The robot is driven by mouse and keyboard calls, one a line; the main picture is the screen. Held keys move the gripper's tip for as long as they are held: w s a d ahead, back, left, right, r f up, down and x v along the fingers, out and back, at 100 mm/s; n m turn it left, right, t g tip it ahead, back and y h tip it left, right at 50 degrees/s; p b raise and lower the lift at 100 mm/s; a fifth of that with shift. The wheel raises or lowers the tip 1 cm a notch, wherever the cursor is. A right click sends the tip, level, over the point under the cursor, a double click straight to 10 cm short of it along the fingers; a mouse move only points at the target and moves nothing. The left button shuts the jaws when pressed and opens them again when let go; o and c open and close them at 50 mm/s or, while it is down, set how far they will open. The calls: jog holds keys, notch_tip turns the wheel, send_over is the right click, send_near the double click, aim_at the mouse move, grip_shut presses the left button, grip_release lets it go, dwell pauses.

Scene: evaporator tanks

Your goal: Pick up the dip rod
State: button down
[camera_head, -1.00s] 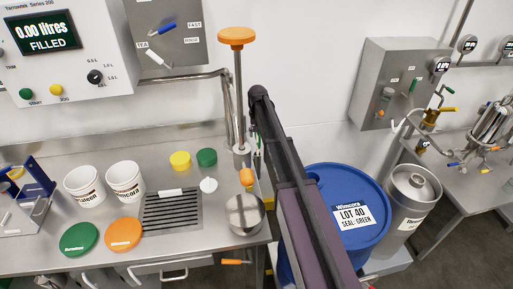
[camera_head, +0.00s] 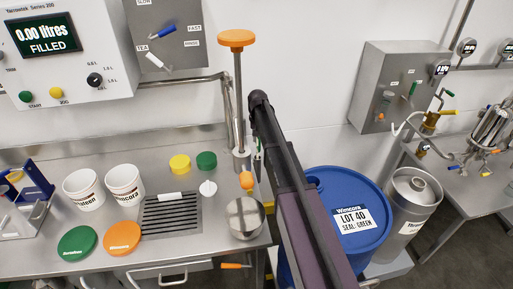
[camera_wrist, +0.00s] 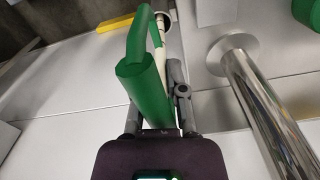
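A green handle (camera_wrist: 145,85) with a hooked top fills the middle of the wrist view. A thin white rod (camera_wrist: 158,45) shows beside it; I take this to be the dip rod, but its full length is not visible. My gripper (camera_wrist: 160,112) has its two fingers apart, one on each side of the handle. I cannot tell whether either finger touches it. In the head view, a small green and white item (camera_head: 258,148) shows just left of my arm, partly hidden. My gripper is hidden there behind my arm.
A steel post (camera_wrist: 265,100) stands close right of the handle. An orange-topped rod (camera_head: 238,90) stands at the bench's right end, near a steel bowl (camera_head: 240,228) and orange bulb (camera_head: 246,180). A blue drum (camera_head: 345,195) and steel keg (camera_head: 410,205) stand right of my arm.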

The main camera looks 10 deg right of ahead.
jog(key=shift+r, duration=0.1)
dwell(0.4)
notch_tip(320, 180, up, 18)
jog(key=p, duration=1.8)
notch_tip(320, 180, up, 18)
jog(key=p, duration=1.8)
dwell(1.4)
jog(key=shift+f, duration=0.25)
